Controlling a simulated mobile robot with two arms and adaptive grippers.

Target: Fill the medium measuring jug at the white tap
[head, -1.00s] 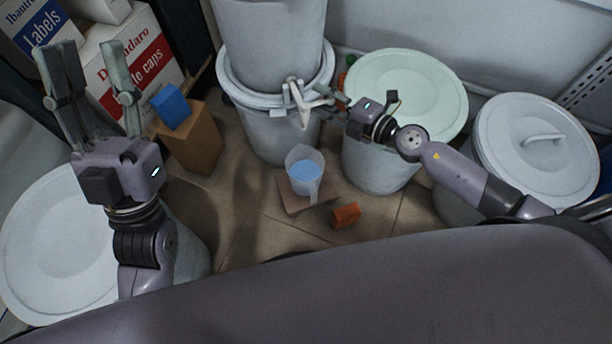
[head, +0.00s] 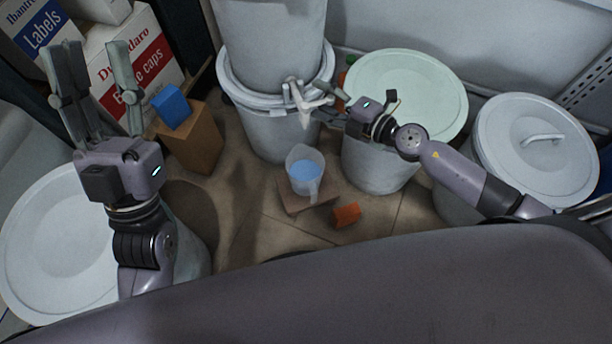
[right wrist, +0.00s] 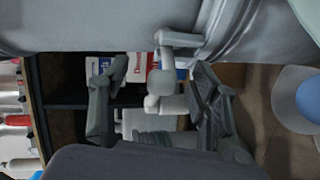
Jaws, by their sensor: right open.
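The white tap (head: 303,108) sticks out from the lower part of the stacked white drums. It also shows in the right wrist view (right wrist: 163,82), between my fingers. My right gripper (head: 328,104) is open with its fingers on either side of the tap's white parts; I cannot tell whether they touch. A clear measuring jug (head: 299,156) with blue liquid stands upright on a flat brown block below the tap. The jug shows partly at the right edge of the wrist view (right wrist: 284,92). No stream is visible. My left gripper (head: 93,50) is open, raised and empty at the left.
The brown block (head: 291,203) lies on the tiled floor, with an orange block (head: 346,215) beside it. A pale green lidded drum (head: 430,75) and a white lidded drum (head: 545,165) stand right. A blue block (head: 171,106) sits on a brown box (head: 193,145) at left.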

